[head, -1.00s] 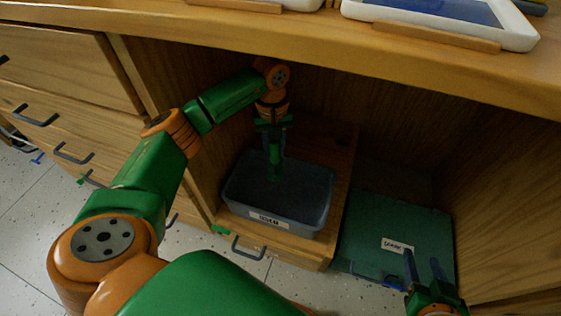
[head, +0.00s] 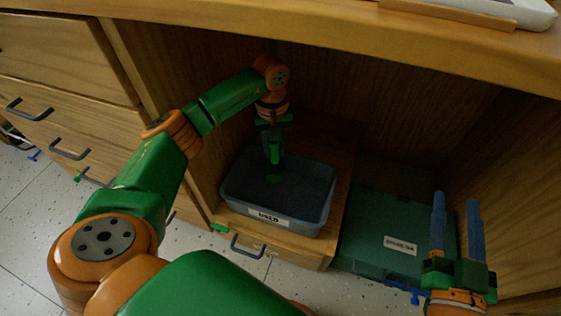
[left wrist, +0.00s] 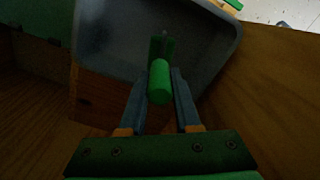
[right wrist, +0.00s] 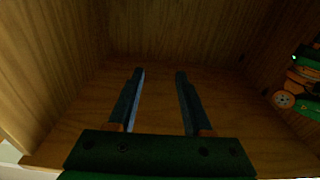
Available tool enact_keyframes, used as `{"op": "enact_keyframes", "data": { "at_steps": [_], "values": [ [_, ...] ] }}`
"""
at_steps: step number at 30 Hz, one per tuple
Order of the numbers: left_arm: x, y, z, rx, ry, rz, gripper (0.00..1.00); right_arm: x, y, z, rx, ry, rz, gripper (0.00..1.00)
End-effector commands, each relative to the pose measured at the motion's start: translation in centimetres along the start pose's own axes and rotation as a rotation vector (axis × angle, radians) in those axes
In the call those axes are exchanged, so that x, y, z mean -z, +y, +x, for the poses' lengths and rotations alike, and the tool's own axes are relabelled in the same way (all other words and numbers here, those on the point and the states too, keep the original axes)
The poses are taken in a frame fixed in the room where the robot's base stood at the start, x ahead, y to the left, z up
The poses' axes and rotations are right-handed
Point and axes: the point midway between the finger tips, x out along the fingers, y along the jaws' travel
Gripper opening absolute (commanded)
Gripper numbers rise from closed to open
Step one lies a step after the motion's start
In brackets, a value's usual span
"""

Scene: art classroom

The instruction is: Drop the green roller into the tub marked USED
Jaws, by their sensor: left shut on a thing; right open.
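The grey tub (head: 232,205) stands on a wooden base in the open cabinet, with a white label on its front that seems to read USED. My left gripper (head: 274,160) points down over the tub and is shut on the green roller (head: 275,179). In the left wrist view the green roller (left wrist: 159,84) sits between the fingers, with the tub (left wrist: 105,45) below it. I cannot tell whether the roller touches the tub's floor. My right gripper (head: 456,199) is open and empty at the lower right, over the green box.
A dark green box (head: 365,240) with a white label lies right of the tub. A wooden counter (head: 330,45) overhangs the cabinet. Drawers with dark handles (head: 70,150) are at the left. A blue item (head: 407,291) lies near the box's front edge.

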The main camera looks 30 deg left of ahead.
Motion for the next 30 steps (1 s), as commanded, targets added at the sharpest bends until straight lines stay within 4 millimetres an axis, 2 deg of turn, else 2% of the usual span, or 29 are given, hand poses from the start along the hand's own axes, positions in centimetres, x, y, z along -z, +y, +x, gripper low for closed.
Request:
{"op": "enact_keyframes", "data": {
  "at_steps": [1, 4, 14, 17, 22, 27, 30],
  "values": [
    [0.0, 0.0, 0.0, -0.001, 0.0, 0.0, 0.39, 0.0, 0.0, 0.0, 0.0, -0.001, 0.0, 0.5],
    [0.0, 0.0, 0.0, -0.001, 0.0, 0.0, 0.66, 0.0, 0.0, 0.0, 0.0, -0.001, 0.0, 0.5],
    [0.0, 0.0, -0.1, 0.0, 0.0, 0.0, 0.66, -0.1, 0.0, 0.0, 0.0, -0.007, 0.0, 0.5],
    [0.0, 0.0, -0.8, 0.0, 0.0, 0.0, 0.66, -1.8, 0.2, -0.2, -0.005, -0.104, 0.003, 0.5],
    [0.1, 0.0, -2.9, -0.001, 0.001, -0.001, 0.66, -6.8, 0.7, -1.9, -0.018, -0.385, 0.01, 0.5],
    [0.1, 0.0, -4.8, -0.002, 0.001, 0.0, 0.66, -11.6, 1.1, -5.3, -0.03, -0.683, 0.02, 0.5],
    [0.0, 0.0, -5.8, 0.0, 0.001, 0.0, 0.66, -13.7, 1.3, -7.7, -0.035, -0.838, 0.027, 0.5]
  ]
}}
